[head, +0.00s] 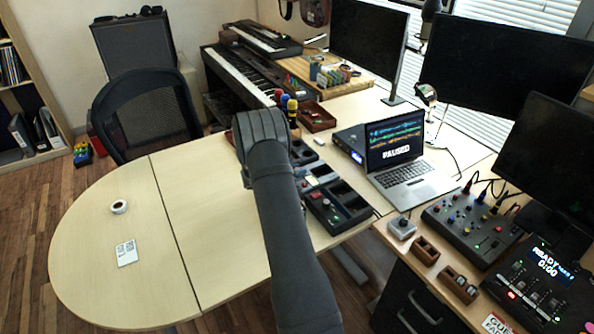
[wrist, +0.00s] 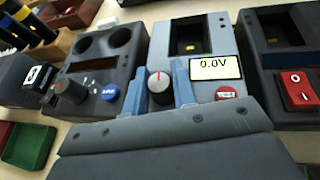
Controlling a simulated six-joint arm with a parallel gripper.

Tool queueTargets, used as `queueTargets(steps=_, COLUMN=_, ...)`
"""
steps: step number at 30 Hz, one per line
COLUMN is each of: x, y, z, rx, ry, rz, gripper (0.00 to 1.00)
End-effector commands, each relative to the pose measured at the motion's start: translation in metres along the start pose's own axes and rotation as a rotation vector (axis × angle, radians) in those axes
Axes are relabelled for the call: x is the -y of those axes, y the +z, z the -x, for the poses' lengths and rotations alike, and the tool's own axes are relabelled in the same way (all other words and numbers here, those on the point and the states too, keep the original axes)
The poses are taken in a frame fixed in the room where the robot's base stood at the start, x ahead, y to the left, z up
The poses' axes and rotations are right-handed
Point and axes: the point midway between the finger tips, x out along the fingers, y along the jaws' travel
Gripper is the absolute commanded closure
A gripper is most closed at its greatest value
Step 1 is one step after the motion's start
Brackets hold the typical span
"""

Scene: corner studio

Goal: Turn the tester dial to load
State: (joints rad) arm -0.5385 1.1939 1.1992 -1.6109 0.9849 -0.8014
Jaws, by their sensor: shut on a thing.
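The tester (wrist: 209,88) is a grey box in the middle of the wrist view, with a dark recessed slot, a screen (wrist: 215,67) reading 0.0V and a red button (wrist: 225,94). The dial's position labels are hidden or too small to read.
Left of the tester is a dark unit with two round wells, a black knob (wrist: 70,90) and a blue button (wrist: 109,92). Right is a dark unit with a red switch (wrist: 297,88). A laptop (head: 402,172) reads PAUSED. The left tabletop (head: 95,215) is mostly clear.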

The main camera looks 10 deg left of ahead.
Motion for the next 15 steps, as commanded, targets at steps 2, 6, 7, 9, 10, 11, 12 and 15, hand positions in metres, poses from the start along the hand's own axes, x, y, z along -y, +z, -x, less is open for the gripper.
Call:
queueTargets(steps=2, x=0.0, y=-0.0002, z=0.0002, rx=0.001, ry=-0.008, rz=-0.004, gripper=0.98)
queueTargets(steps=6, x=-0.0006, y=-0.0002, z=0.0004, rx=0.002, ry=-0.044, rz=-0.019, gripper=0.98)
queueTargets(steps=7, x=-0.0007, y=-0.0003, z=0.0004, rx=0.001, ry=-0.056, rz=-0.025, gripper=0.98)
queueTargets(steps=9, x=-0.0009, y=-0.0007, z=0.0003, rx=0.003, ry=-0.091, rz=-0.04, gripper=0.98)
queueTargets(steps=10, x=-0.0009, y=-0.0011, z=0.0001, rx=0.003, ry=-0.108, rz=-0.046, gripper=0.98)
queueTargets(steps=11, x=-0.001, y=-0.001, z=0.0001, rx=0.004, ry=-0.127, rz=-0.054, gripper=0.98)
queueTargets(steps=12, x=-0.0009, y=-0.0009, z=0.0001, rx=0.004, ry=-0.155, rz=-0.066, gripper=0.98)
queueTargets(steps=15, x=-0.0009, y=-0.0011, z=-0.0002, rx=0.006, ry=-0.232, rz=-0.098, gripper=0.98)
